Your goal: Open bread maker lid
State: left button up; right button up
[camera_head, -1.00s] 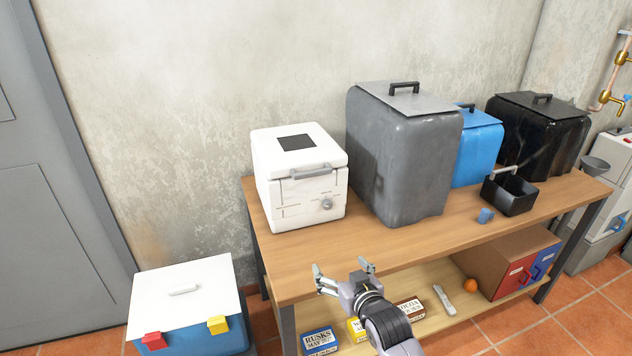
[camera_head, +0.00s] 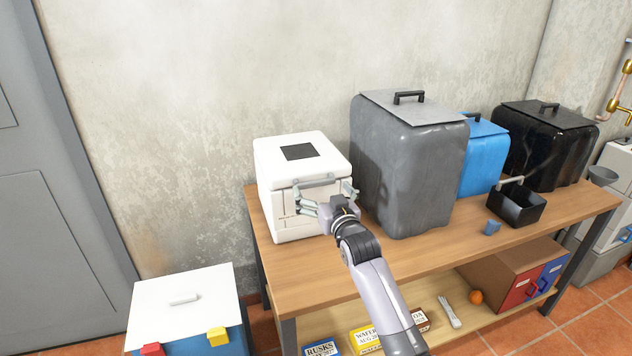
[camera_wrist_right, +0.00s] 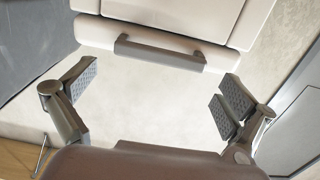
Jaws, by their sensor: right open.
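The white bread maker (camera_head: 283,225) stands at the left end of the wooden table, its lid (camera_head: 325,158) shut and a dark square window on top. Its grey handle (camera_head: 316,183) runs along the lid's front edge. My right gripper (camera_head: 325,201) is open and empty in front of the bread maker, just below the handle. In the right wrist view the handle (camera_wrist_right: 160,52) lies beyond and between the two spread fingers (camera_wrist_right: 155,92), apart from both. The knob on the front is hidden behind my gripper. My left gripper is not in view.
A tall grey bin (camera_head: 408,170) stands close to the right of the bread maker, with a blue bin (camera_head: 484,157) and black bin (camera_head: 548,145) beyond. A small black container (camera_head: 517,209) and blue cube (camera_head: 491,228) sit on the table (camera_head: 420,255). A white-lidded box (camera_head: 184,297) stands lower left.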

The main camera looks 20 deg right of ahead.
aim_at(317, 182)
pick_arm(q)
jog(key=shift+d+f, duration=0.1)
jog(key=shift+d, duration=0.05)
pick_arm(e)
jog(key=shift+w+a, duration=0.1)
jog(key=shift+w, duration=2.25)
